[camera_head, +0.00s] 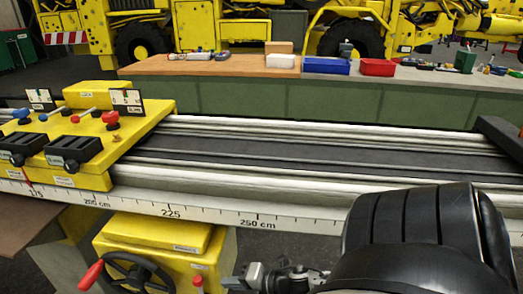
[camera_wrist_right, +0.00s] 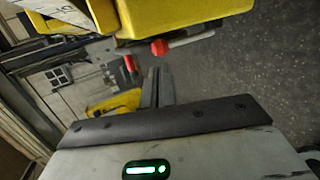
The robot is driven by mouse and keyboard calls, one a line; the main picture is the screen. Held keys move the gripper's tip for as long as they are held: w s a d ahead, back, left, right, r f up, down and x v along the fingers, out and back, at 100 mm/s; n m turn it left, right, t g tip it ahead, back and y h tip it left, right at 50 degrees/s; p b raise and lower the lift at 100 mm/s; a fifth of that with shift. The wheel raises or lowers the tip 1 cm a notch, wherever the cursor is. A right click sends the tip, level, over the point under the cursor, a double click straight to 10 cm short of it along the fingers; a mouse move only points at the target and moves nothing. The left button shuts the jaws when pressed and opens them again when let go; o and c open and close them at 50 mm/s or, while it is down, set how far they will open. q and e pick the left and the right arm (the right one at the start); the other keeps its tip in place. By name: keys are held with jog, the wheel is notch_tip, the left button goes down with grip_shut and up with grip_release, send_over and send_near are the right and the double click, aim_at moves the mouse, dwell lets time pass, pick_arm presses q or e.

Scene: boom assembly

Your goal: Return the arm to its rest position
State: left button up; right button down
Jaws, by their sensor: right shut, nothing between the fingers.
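My right arm comes in from the bottom right of the head view, with its large black link in front of the rail. My right gripper (camera_head: 243,278) is low at the bottom edge, right of the yellow handwheel box (camera_head: 165,245) and below the scale. In the right wrist view its fingers (camera_wrist_right: 155,84) are together and empty, with a red-tipped lever (camera_wrist_right: 160,47) near them in the picture. My left gripper is not in view.
The long rail bench with a centimetre scale (camera_head: 300,222) crosses the view. A yellow control panel (camera_head: 140,120) with levers stands at left. A black handwheel (camera_head: 135,275) with a red handle is at lower left. Behind are a workbench (camera_head: 300,105) with blue and red bins and yellow machines.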

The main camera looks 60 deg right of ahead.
jog(key=v, duration=0.7)
